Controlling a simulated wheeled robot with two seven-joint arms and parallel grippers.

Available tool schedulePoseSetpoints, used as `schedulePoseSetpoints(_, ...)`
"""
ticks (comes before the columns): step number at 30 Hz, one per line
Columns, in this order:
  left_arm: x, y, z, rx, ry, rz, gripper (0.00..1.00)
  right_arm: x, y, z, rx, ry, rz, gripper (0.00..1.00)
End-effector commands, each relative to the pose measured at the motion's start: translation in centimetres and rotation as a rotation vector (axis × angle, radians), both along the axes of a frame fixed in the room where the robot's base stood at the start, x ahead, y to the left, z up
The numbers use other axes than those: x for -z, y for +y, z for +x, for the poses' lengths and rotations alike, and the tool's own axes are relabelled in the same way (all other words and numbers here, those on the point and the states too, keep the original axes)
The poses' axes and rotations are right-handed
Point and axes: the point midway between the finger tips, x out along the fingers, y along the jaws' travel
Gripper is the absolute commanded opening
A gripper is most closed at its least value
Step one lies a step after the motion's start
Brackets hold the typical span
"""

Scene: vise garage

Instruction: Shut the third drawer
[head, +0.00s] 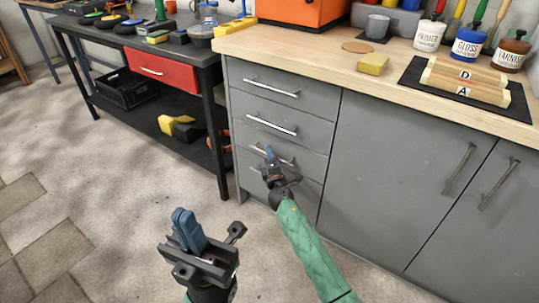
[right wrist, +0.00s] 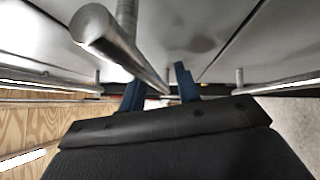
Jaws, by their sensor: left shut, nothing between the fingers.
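The grey cabinet's third drawer (head: 311,162) is in the head view, below two others. My right gripper (head: 270,155) is in front of it, at its handle, and hides part of it. In the right wrist view the two blue fingers (right wrist: 160,90) stand apart. A metal bar handle (right wrist: 130,55) runs close to the camera and its far end shows between the fingers. I cannot tell whether they touch it, or how far out the drawer is. My left gripper (head: 186,230) is shut and empty, over the floor at lower centre-left.
The first drawer handle (head: 270,88) and second drawer handle (head: 272,124) are above. Cabinet doors (head: 400,175) are to the right. A black workbench with a red drawer (head: 160,70) stands to the left. The concrete floor (head: 120,165) in front is clear.

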Motion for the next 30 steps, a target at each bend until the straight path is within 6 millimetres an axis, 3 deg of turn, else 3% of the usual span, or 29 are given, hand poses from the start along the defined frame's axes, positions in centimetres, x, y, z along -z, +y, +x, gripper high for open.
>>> schedulePoseSetpoints(9,-0.2,0.1,0.0,-0.01,0.002,0.003,0.0,0.7,-0.8,-4.4,0.0,0.002,0.001,0.33)
schedulePoseSetpoints(15,-0.1,0.2,0.0,-0.014,0.008,-0.001,0.0,0.9,-1.1,-6.3,0.001,0.001,0.001,0.33)
schedulePoseSetpoints(30,-0.4,0.1,0.0,-0.011,-0.003,-0.001,0.0,1.0,-1.2,-6.8,0.001,0.001,0.0,0.33)
